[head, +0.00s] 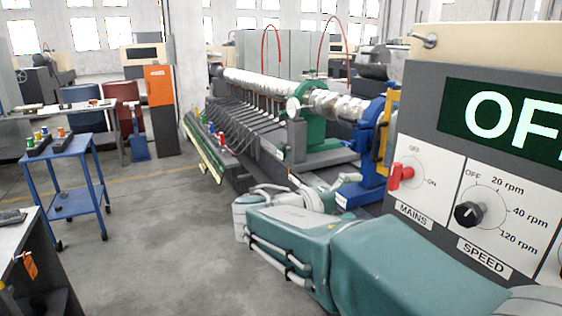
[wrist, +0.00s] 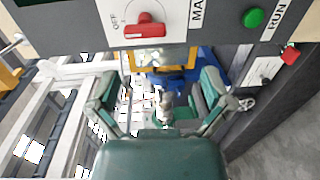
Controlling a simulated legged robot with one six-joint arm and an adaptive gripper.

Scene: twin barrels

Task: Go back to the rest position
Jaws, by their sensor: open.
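My gripper (wrist: 158,80) is open, its two fingers wide apart with nothing between them in the wrist view. In the head view it shows small (head: 342,191) at the end of my teal arm, in front of the machine. The control panel (head: 440,140) stands at right, with a red MAINS knob (head: 401,176) and a black SPEED knob (head: 467,214). The red knob also shows at the top of the wrist view (wrist: 145,29), beyond my fingers and apart from them. The panel's green display is cut off by the picture's edge and reads "OF".
The long machine with a pale shaft (head: 260,86) runs back from the panel. A blue trolley (head: 70,150) with small coloured items stands at left, and an orange-fronted cabinet (head: 159,86) behind. The floor between trolley and machine is clear. A green RUN button (wrist: 253,18) is on the panel.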

